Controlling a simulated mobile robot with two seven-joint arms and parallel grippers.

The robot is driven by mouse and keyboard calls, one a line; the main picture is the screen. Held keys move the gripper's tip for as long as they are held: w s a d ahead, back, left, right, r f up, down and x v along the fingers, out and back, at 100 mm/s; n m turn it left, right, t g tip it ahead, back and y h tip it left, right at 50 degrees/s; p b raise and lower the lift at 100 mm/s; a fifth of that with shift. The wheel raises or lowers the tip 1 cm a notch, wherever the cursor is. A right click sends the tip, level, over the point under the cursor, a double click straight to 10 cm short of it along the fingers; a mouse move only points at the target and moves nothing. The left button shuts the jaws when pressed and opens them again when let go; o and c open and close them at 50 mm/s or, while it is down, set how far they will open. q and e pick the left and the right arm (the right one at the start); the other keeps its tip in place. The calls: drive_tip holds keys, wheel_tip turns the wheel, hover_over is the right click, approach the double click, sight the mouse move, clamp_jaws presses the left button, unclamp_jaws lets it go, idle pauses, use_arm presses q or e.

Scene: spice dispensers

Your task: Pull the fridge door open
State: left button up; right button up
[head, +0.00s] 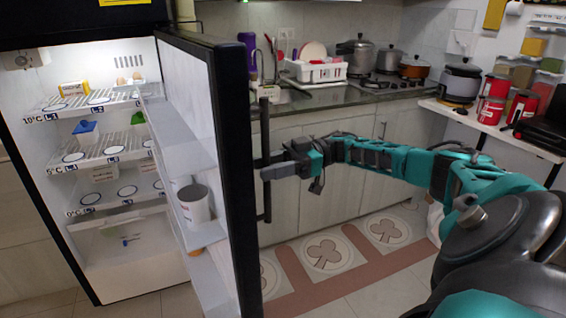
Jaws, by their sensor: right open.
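The fridge (97,215) stands at the left with its door (232,175) swung open toward me, so the lit shelves inside show. A dark vertical handle (265,130) is on the door's outer face. My right gripper (270,168) is at the handle, its two fingers pointing left toward the door, one above the other. It is open around the handle's middle; whether a finger touches the bar cannot be told. My left gripper is out of view.
Door shelves hold a white cup (194,205). A counter (330,103) with a dish rack (316,70) and pots runs along the back. A side shelf (490,128) with red cans is at right.

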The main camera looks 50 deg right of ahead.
drive_tip(key=b+v, duration=0.4)
drive_tip(key=v, duration=0.8)
drive_tip(key=shift+d, duration=0.2)
drive_tip(key=shift+s, duration=0.1)
